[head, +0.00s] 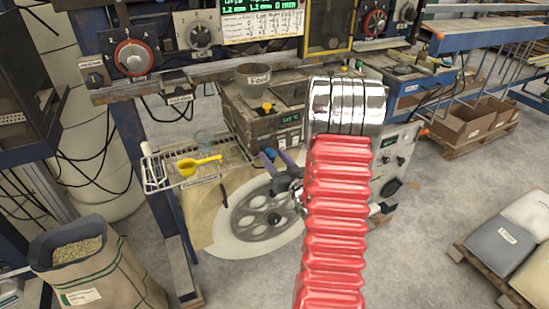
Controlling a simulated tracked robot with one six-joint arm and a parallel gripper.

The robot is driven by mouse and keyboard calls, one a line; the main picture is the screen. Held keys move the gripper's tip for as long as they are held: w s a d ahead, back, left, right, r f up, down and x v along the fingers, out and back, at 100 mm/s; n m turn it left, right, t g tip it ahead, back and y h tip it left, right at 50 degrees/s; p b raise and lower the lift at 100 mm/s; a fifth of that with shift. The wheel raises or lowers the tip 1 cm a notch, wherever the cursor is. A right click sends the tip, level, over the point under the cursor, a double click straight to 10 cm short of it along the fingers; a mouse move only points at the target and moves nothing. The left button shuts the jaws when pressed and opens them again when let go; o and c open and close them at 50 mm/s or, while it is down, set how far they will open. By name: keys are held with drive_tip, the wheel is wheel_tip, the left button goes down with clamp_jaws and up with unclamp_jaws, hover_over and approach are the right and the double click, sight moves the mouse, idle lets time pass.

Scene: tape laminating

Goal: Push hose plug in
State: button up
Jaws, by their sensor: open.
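My red ribbed arm (337,220) with its chrome section (345,105) fills the middle of the head view. What looks like my gripper (277,159) shows just left of the arm, its two fingers apart and pointing up and left. It looks empty, and its wrist is partly hidden behind the arm. It appears in front of the lower machine housing (250,130), above a grey wheel with round holes (248,218). I cannot make out the hose plug or its socket; the arm covers part of the machine.
A wire shelf (215,178) holds a yellow scoop (200,162). A control panel with dials (130,57) spans above. A sack of pellets (95,275) stands lower left. Floor at right is open before pallets (500,285).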

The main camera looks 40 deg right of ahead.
drive_tip(key=shift+c, duration=0.2)
clamp_jaws()
idle(0.4)
